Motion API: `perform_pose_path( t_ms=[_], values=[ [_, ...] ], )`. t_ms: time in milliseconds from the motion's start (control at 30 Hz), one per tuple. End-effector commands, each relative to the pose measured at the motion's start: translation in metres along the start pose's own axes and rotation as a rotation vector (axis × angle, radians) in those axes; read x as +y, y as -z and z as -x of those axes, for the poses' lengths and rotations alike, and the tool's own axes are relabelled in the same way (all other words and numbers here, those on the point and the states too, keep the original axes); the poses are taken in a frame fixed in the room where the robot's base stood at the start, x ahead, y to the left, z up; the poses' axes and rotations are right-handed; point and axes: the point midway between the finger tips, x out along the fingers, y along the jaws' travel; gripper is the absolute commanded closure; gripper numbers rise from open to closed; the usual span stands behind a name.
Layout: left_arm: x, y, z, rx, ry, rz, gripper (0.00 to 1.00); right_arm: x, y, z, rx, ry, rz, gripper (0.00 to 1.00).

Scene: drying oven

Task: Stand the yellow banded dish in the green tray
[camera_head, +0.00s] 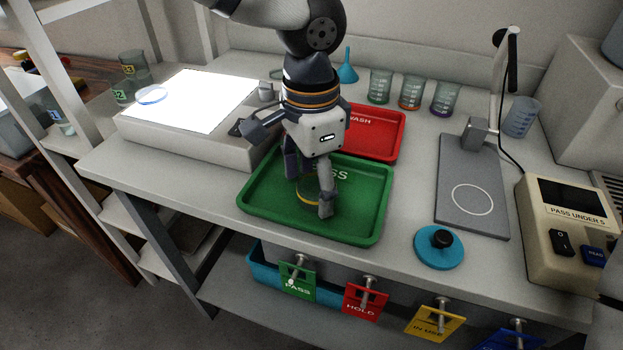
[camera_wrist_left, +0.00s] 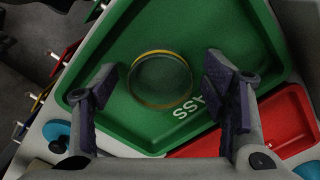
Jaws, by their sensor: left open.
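The yellow banded dish (camera_wrist_left: 160,79) is a clear round dish with a yellow rim band. It is in the green tray (camera_wrist_left: 110,55), over the tray floor next to the white lettering. In the head view the dish (camera_head: 314,191) shows partly between the fingers of my left gripper (camera_head: 308,203), and the green tray (camera_head: 262,205) lies on the bench. In the left wrist view the left gripper (camera_wrist_left: 160,92) is open, with a finger to each side of the dish and gaps between. My right gripper is not in view.
A red tray (camera_head: 385,131) lies behind the green tray. A lit panel (camera_head: 205,105) stands left, with a blue-rimmed dish (camera_head: 151,94) on it. A blue disc with a black knob (camera_head: 440,247) and a grey stand (camera_head: 470,180) are right. Several beakers stand at the back.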

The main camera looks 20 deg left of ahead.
Motion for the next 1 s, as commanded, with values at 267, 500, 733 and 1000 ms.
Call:
perform_pose_path(
  t_ms=[267, 500, 733, 1000],
  values=[
    [-0.001, 0.001, 0.062, 0.008, 0.008, 0.003, 0.33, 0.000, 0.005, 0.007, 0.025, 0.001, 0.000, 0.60],
    [-0.001, 0.001, 0.112, 0.002, 0.004, 0.002, 0.33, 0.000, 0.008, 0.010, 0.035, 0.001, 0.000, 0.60],
    [0.000, 0.000, 0.123, -0.001, 0.000, 0.000, 0.33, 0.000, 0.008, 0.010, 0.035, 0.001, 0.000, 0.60],
    [0.000, 0.000, 0.122, -0.002, -0.001, 0.001, 0.33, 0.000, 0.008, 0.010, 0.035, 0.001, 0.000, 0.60]
  ],
)
